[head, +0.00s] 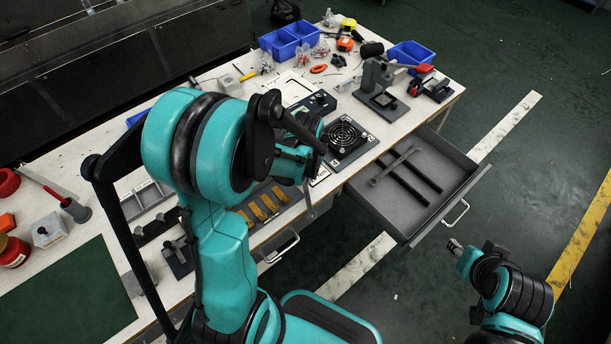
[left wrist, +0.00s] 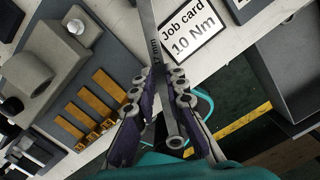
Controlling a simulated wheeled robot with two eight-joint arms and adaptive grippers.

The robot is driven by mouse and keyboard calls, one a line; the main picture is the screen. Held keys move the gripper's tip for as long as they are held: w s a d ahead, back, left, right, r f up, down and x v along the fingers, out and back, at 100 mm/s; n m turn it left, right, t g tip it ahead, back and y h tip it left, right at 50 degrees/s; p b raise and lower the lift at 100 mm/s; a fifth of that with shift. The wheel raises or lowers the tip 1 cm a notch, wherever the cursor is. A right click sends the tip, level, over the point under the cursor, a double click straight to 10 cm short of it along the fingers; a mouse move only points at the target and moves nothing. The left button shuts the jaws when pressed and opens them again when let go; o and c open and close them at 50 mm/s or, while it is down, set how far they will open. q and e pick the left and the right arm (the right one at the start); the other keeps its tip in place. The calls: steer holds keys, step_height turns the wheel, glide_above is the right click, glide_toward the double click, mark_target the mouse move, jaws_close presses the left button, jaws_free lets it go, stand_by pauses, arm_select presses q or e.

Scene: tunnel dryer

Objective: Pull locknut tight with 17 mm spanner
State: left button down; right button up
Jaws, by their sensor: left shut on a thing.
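My left gripper (left wrist: 160,92) is shut on a grey spanner (left wrist: 153,48) in the left wrist view. The spanner's face is marked in mm, and the legible part looks like 17 mm. One end shows between the fingers towards my wrist; the far end runs out of the top of the view. In the head view my left arm hides most of this gripper; a thin grey piece of the spanner (head: 309,203) shows below it. My right gripper (head: 455,244) is over the floor at the lower right, apart from the bench, its fingers unclear. I cannot make out the locknut.
A job card (left wrist: 192,37) reading 10 Nm lies beside the spanner. Gold blocks (left wrist: 90,112) sit in a dark tray. An open drawer (head: 445,189) holds another spanner (head: 396,164). A black round-grilled unit (head: 345,137) and a grey stand (head: 379,98) are on the bench.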

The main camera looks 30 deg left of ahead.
arm_select(q)
steer(key=shift+d, duration=0.1)
steer(key=shift+s+d, duration=1.2)
steer(key=shift+d, duration=0.3)
step_height(320, 180, up, 6)
steer(key=p, duration=0.4)
steer(key=shift+p, duration=0.35)
steer(key=c, duration=2.3)
jaws_free()
jaws_close()
steer(key=w+d+n+g, duration=0.1)
steer(key=w+d+n, duration=0.1)
steer(key=n, duration=1.2)
steer(key=w+d+n+g, duration=0.1)
steer(key=w+d+n, duration=0.1)
steer(key=n, duration=1.2)
steer(key=shift+w+d+f+g+h, duration=0.25)
steer(key=shift+d+f+g+h, duration=0.05)
steer(key=shift+d+f+h, duration=0.1)
